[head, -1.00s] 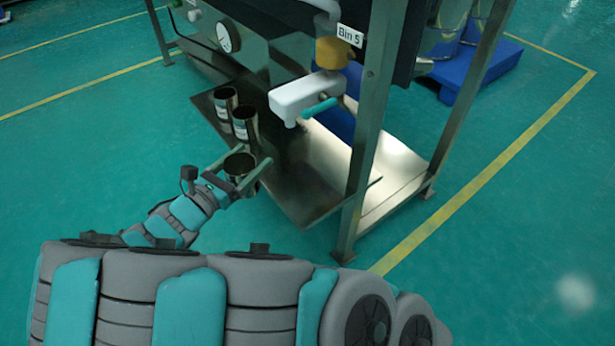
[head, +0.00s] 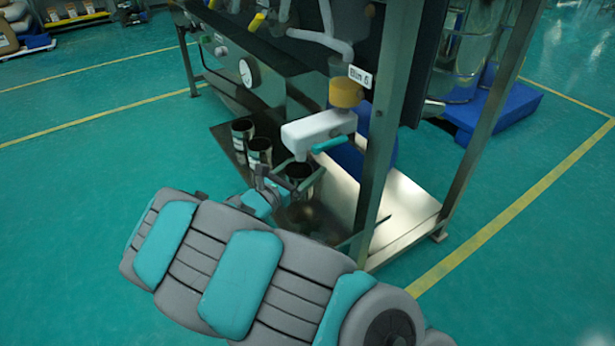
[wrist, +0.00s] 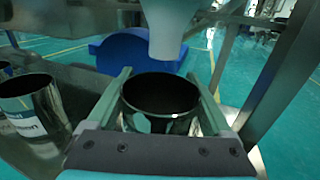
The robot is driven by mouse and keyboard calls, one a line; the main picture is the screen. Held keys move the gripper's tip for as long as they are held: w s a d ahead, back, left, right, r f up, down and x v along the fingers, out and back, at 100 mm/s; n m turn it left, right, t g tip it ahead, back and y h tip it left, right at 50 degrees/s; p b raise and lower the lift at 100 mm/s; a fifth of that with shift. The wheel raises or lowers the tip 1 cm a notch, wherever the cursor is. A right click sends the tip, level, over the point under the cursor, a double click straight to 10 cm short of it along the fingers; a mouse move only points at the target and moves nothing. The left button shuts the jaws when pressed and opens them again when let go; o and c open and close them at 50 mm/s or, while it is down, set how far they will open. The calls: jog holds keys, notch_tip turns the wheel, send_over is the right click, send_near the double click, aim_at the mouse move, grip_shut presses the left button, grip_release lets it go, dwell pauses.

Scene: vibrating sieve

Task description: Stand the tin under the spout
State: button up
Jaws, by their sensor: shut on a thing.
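The tin (wrist: 160,97) is an open, shiny metal can, upright between the two fingers of my gripper (wrist: 160,90) in the wrist view. In the head view the tin (head: 299,172) is partly hidden by my gripper (head: 290,183), which is shut on it. The white spout (head: 318,130) with a teal handle (head: 334,144) is above the tin. In the wrist view the spout's lower end (wrist: 166,45) hangs just beyond and above the tin's mouth. I cannot tell whether the tin's base touches the shelf.
Two other open tins, one (head: 243,132) and another (head: 260,152), stand on the metal shelf (head: 222,138) to the left. A frame post (head: 388,140) rises to the right of the spout. A blue pallet (head: 490,115) lies behind.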

jog(key=shift+w+d, duration=0.35)
jog(key=shift+w, duration=0.15)
jog(key=shift+f, duration=1.75)
jog(key=shift+f, duration=0.1)
jog(key=o, duration=1.2)
jog(key=shift+c, duration=0.2)
jog(key=v, duration=1.2)
jog(key=shift+a, duration=0.1)
